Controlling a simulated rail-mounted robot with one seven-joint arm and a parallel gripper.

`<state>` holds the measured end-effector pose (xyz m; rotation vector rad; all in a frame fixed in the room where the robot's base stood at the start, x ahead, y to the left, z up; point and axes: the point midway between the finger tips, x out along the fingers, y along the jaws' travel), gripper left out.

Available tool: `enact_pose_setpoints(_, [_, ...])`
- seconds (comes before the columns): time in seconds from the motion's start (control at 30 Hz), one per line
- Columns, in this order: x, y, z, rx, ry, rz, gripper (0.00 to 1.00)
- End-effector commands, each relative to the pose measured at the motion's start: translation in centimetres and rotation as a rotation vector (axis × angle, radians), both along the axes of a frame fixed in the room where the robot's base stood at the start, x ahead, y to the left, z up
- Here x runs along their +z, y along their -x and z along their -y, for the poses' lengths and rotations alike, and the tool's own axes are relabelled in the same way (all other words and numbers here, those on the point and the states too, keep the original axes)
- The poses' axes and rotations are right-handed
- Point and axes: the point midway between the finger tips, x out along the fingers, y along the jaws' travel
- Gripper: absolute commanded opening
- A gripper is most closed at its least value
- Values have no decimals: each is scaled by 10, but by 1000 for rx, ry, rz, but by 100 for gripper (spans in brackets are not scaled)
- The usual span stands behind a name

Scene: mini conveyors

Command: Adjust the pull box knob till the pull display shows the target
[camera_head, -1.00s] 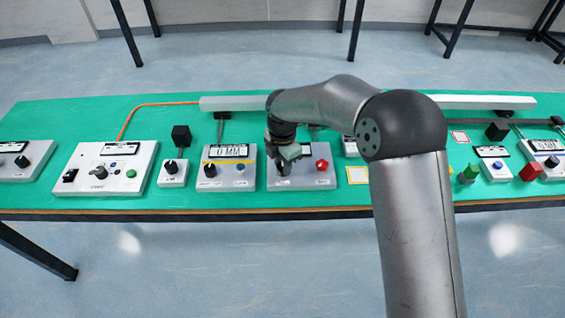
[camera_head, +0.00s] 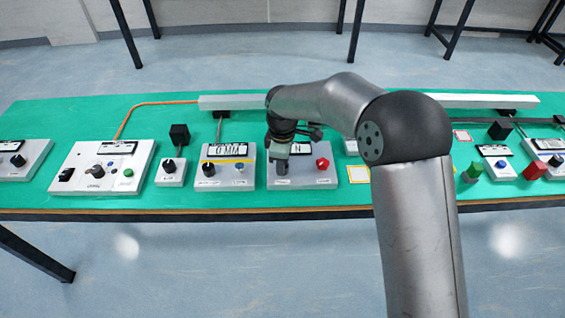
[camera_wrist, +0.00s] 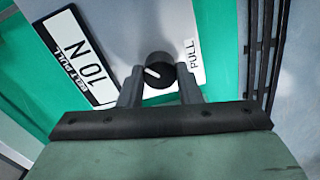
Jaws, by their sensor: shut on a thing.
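The pull box (camera_head: 303,179) is a light grey box on the green bench, partly hidden behind my gripper (camera_head: 281,168) in the head view. In the wrist view, a black knob (camera_wrist: 156,70) with a white pointer line sits between the two fingers of my gripper (camera_wrist: 160,88), beside a "PULL" label (camera_wrist: 192,62). My gripper is shut on this knob. The pull display (camera_wrist: 78,57) is a white plate marked "BELT PULL" and reads "10 N". In the head view the display (camera_head: 301,148) is partly covered.
Another box with a display (camera_head: 230,150) and a dark knob is close on the left. A yellow-framed card (camera_head: 358,174) lies on the right. More control boxes line the bench.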

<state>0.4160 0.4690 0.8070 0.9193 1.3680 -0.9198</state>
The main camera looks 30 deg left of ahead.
Motion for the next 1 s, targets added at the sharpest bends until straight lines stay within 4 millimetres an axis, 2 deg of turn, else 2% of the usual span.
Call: enact_pose_setpoints(1.0, [1, 0, -1, -965, -1, 1, 8])
